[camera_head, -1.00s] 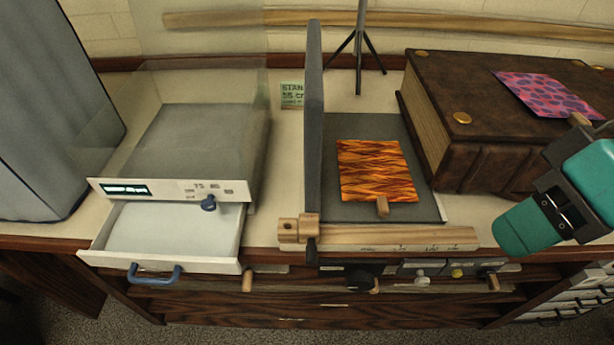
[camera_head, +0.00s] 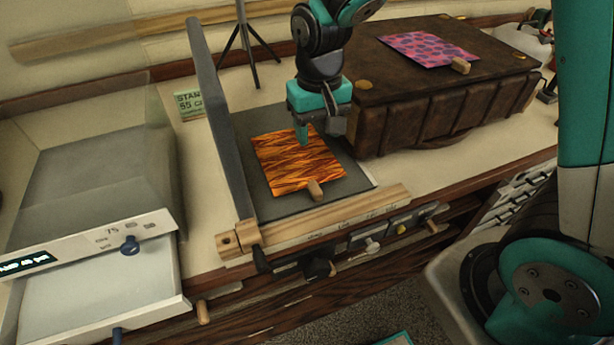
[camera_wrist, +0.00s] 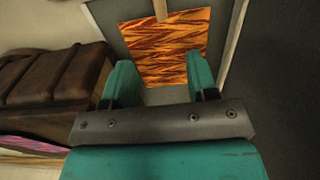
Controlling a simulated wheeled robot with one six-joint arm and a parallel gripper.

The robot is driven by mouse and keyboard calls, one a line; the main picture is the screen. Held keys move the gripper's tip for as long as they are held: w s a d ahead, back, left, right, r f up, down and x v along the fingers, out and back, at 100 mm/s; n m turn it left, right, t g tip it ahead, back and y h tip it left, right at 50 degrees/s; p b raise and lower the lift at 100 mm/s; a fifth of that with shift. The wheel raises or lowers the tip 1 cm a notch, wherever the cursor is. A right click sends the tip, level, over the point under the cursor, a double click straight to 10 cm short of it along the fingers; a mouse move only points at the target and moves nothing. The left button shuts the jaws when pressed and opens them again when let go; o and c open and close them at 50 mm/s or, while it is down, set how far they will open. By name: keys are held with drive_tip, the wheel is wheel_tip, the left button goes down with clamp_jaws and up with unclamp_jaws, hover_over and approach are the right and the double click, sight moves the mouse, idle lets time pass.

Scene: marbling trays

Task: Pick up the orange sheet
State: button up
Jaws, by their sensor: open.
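The orange sheet (camera_head: 295,166) has a dark flame pattern and lies flat on a dark grey board (camera_head: 270,206). A small wooden peg (camera_head: 315,190) sits at its near edge. My gripper (camera_head: 308,132) is over the sheet's far part in the head view, fingers pointing down. In the wrist view the two teal fingers of my gripper (camera_wrist: 158,80) are spread apart with nothing between them. The orange sheet (camera_wrist: 165,45) shows beyond the fingertips, with the peg (camera_wrist: 160,8) at its far edge there. The height of the fingertips above the sheet is hard to tell.
A big brown book-like case (camera_head: 440,90) stands close on the right, bearing a pink patterned sheet (camera_head: 428,49). A wooden bar (camera_head: 330,217) runs along the front. A white drawer unit (camera_head: 95,270) is at left.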

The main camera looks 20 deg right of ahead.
sight(316, 188)
wheel_tip(316, 188, down, 17)
drive_tip(key=shift+s+r+p, duration=0.1)
drive_tip(key=shift+r+p, duration=0.05)
drive_tip(key=shift+p, duration=0.35)
drive_tip(key=shift+c, duration=0.2)
clamp_jaws()
